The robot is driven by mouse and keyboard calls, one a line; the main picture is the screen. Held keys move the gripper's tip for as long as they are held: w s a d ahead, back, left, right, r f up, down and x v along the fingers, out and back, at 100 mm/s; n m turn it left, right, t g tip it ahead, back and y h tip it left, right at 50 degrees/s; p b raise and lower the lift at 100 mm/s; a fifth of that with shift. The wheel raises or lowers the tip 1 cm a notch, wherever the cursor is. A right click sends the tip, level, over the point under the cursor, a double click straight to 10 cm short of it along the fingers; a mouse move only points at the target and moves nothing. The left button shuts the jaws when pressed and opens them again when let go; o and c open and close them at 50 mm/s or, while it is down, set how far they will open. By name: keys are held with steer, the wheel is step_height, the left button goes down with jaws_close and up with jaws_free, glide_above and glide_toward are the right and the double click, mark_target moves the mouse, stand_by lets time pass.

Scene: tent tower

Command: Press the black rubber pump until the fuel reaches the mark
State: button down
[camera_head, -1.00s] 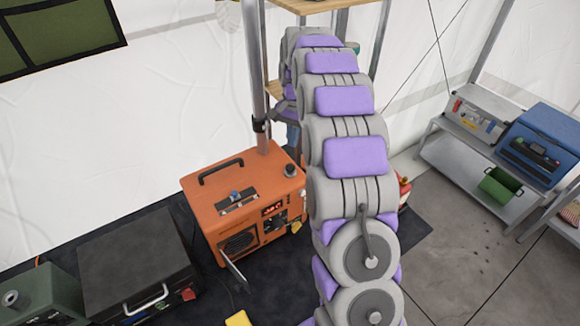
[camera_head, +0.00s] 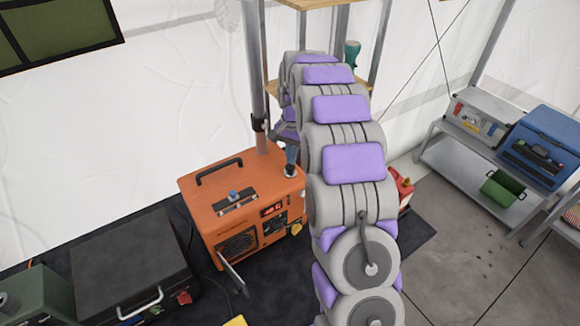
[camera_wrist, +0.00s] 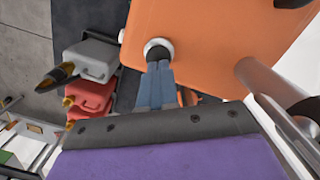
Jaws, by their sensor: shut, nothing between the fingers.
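The orange machine (camera_head: 232,190) stands on a dark mat, with a red-lit display on its front. The black rubber pump (camera_head: 289,171) sits on its top at the right rear corner. In the wrist view the pump (camera_wrist: 158,45) shows as a dark round bulb in a pale ring on the orange top (camera_wrist: 205,35). My gripper (camera_head: 291,158) is shut and empty, pointing down at the pump; its blue-grey fingertips (camera_wrist: 159,66) overlap the bulb's edge. They look to be at or touching it; how far the bulb is pressed is unclear. I cannot make out a fuel level or mark.
A metal pole (camera_head: 257,90) rises close behind the machine, beside my arm. Wooden shelves stand behind my arm. Red (camera_wrist: 90,97) and grey (camera_wrist: 92,60) canisters stand beside the machine. A black case (camera_head: 130,265) lies at left; a metal bench (camera_head: 470,165) is at right.

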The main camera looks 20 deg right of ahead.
steer(key=shift+f, duration=0.9)
steer(key=shift+w+d+r, duration=0.15)
steer(key=shift+r, duration=0.05)
steer(key=shift+w+d+r+p, duration=0.2)
steer(key=shift+w+d+p, duration=0.15)
steer(key=shift+w+d, duration=0.15)
steer(key=shift+w+d+r+p, duration=0.15)
steer(key=shift+w+d+p, duration=0.2)
steer(key=shift+w+d, duration=0.15)
steer(key=shift+s, duration=0.1)
steer(key=shift+r, duration=0.15)
